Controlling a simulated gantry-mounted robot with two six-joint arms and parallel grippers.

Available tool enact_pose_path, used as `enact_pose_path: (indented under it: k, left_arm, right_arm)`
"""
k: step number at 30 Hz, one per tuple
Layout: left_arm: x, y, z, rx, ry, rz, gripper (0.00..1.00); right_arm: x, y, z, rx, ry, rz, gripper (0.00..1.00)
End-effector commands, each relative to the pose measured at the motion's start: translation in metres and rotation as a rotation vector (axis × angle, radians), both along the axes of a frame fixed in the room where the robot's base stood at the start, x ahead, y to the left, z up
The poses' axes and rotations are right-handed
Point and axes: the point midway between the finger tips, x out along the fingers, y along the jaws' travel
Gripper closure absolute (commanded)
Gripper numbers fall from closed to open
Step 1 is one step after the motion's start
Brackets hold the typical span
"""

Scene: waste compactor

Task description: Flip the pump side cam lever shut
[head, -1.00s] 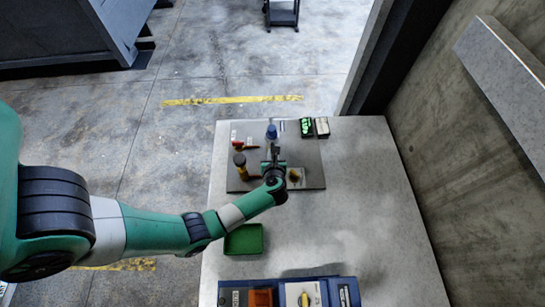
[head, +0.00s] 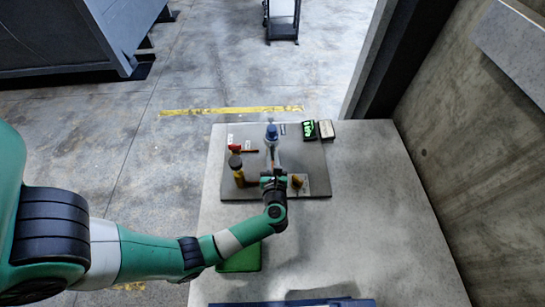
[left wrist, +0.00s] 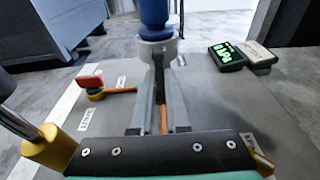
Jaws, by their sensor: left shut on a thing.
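The coupling with a blue top (head: 271,131) and a grey collar stands upright on a dark plate (head: 316,170); the blue part (left wrist: 154,14) and collar (left wrist: 157,46) also show in the left wrist view. My left gripper (left wrist: 158,62) reaches in from the front, its two fingers converging at the collar. It is shut on a small part there, which looks like the cam lever, mostly hidden between the fingertips. An orange-brown bar (left wrist: 163,118) shows in the gap between the fingers. My right gripper is in neither view.
A red-handled valve (head: 235,148) and a yellow post (head: 237,166) stand left of the coupling. A yellow knob (head: 297,182) is to the right. A green-lit display (head: 309,130) sits behind right. A green tray (head: 240,262) lies in front. The bench's right side is clear.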

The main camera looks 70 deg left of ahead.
Motion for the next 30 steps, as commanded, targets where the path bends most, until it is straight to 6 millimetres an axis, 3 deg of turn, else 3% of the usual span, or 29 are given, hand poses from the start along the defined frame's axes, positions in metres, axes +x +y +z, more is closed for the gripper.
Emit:
enact_pose_path:
  k: [3,4,9,20,23,30]
  left_arm:
    - [0.000,0.000,-0.001,-0.002,0.002,0.000,1.00]
    - [0.000,0.000,-0.001,-0.002,0.002,0.000,0.85]
    - [0.000,0.000,-0.001,-0.002,0.002,0.000,0.56]
    - [-0.001,-0.005,0.001,-0.001,0.001,-0.001,0.56]
    - [-0.005,-0.018,0.004,-0.001,0.001,-0.004,0.56]
    - [-0.024,-0.071,0.015,-0.001,0.000,-0.008,0.56]
  right_arm:
    - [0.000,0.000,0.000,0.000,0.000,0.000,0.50]
    - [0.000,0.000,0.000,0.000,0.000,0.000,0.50]
    - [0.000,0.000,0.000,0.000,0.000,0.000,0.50]
    - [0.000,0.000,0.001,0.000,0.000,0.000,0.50]
    - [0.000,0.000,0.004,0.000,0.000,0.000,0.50]
    - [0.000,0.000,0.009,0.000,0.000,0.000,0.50]
